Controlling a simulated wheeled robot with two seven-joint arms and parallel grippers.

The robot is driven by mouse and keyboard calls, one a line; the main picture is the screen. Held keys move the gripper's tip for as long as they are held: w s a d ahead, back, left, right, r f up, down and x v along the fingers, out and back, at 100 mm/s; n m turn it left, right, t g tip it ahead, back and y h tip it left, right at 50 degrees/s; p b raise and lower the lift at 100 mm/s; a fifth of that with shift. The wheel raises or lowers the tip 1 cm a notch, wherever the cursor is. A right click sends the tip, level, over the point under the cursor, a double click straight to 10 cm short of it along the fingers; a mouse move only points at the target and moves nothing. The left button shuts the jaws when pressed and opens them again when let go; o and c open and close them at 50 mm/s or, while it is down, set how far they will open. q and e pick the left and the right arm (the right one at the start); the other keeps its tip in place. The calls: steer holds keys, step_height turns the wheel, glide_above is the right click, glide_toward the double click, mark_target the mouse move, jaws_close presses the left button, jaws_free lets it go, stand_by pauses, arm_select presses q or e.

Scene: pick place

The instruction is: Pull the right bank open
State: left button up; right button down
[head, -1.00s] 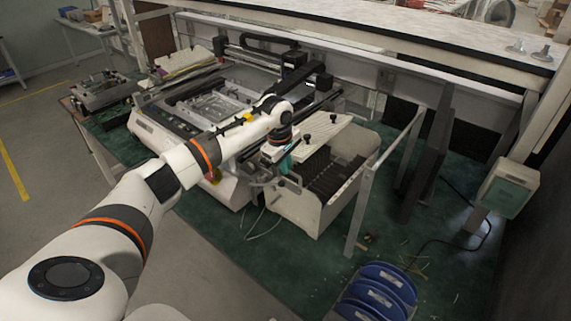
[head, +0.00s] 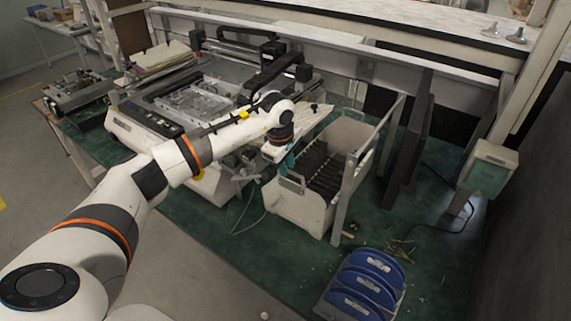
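The right bank (head: 297,207) is a white box-like unit with a row of dark slots, at the right end of the large white machine (head: 150,132). It stands out from the machine, with its slotted inside showing from above. Its light handle (head: 293,183) is on the near left side. My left gripper (head: 287,165) reaches down to this handle from above and appears shut on it. The fingertips are small and partly hidden, so the exact grasp is hard to see. My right gripper is out of view.
A grey metal frame post (head: 343,195) stands close to the right of the bank. Dark upright panels (head: 408,145) are farther right. Blue reels (head: 367,283) sit in a holder at the front. Green floor between them is mostly clear, with loose scraps and cables.

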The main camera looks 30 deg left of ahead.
arm_select(q)
steer(key=shift+o, duration=0.4)
step_height(320, 180, up, 12)
steer(key=s+b, duration=0.2)
steer(key=b, duration=0.1)
steer(key=shift+s+b, duration=0.2)
steer(key=shift+b, duration=0.1)
steer(key=shift+f, duration=0.15)
